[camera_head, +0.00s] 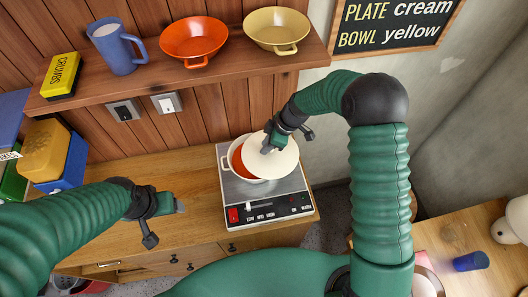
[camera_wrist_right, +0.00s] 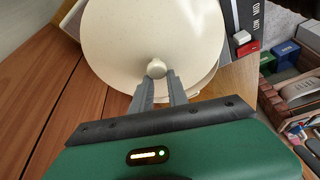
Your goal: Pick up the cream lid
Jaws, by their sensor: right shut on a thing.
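The cream lid (camera_head: 281,158) is a round disc, tilted over the right part of a white pot (camera_head: 237,161) with red-orange contents showing at the left. The pot stands on a hot plate. My right gripper (camera_head: 267,148) is at the lid's upper left. In the right wrist view the lid (camera_wrist_right: 150,30) fills the top, and the right gripper (camera_wrist_right: 157,82) is shut on its round knob (camera_wrist_right: 156,68). Part of the pot's opening is hidden by the lid. My left gripper (camera_head: 165,218) is over the wooden counter, away from the lid; its jaw opening is unclear.
The hot plate (camera_head: 262,209) has a control panel at its front. Above, a wooden shelf (camera_head: 180,78) holds a blue mug (camera_head: 117,50), an orange bowl (camera_head: 194,41), a yellow bowl (camera_head: 277,28) and a yellow box (camera_head: 61,76). The counter (camera_head: 185,185) left of the hot plate is clear.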

